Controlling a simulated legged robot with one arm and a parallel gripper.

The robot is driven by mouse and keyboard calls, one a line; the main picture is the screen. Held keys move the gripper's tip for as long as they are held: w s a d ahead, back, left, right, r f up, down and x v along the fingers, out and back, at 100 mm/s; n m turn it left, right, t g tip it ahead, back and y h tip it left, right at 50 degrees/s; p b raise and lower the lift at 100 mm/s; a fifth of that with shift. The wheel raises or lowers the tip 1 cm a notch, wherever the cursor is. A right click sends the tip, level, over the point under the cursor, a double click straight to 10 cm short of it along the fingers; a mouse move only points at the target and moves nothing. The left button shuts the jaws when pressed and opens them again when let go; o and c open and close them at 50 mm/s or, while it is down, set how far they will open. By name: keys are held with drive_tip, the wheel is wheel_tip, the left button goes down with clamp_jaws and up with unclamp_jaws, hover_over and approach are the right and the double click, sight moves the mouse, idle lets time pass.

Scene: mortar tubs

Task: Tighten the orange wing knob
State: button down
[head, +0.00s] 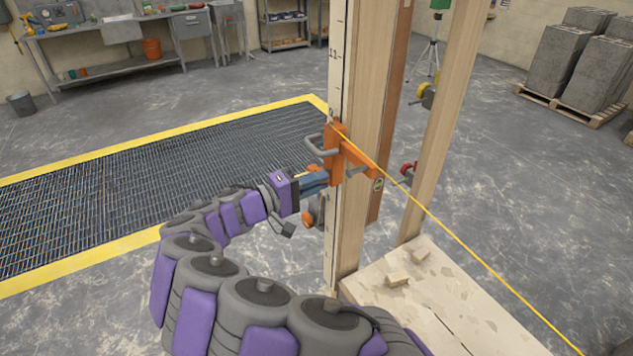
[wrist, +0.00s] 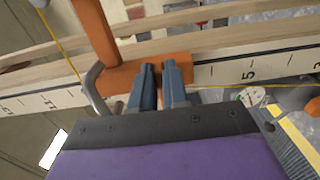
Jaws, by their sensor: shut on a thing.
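The orange clamp bracket (head: 352,155) sits on the upright timber post, with a grey bent handle on its left side. In the wrist view the bracket (wrist: 150,73) crosses the post's measuring scale. My gripper (head: 326,180) reaches the bracket from the left. Its two blue-grey fingers (wrist: 164,82) are close together, shut on the orange wing knob (head: 313,169) at the bracket. The fingers hide most of the knob; only a small orange part shows above them, so its turn angle cannot be told.
A yellow string (head: 450,229) runs from the bracket down to the right. A second timber (head: 443,120) stands to the right. Wood offcuts (head: 398,279) lie on the pale board. Open floor and a grating lie left.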

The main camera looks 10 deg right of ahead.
drive_tip(key=shift+w+a+r, duration=0.2)
drive_tip(key=shift+r, duration=0.1)
drive_tip(key=c, duration=1.3)
unclamp_jaws()
drive_tip(key=shift+c, duration=0.2)
drive_tip(key=o, duration=0.3)
drive_tip(key=shift+w+f, duration=0.25)
drive_tip(key=shift+w, duration=0.05)
drive_tip(key=p+v, duration=0.3)
drive_tip(key=v, duration=1.4)
drive_tip(key=shift+s+a, duration=0.15)
drive_tip(key=shift+a, duration=0.2)
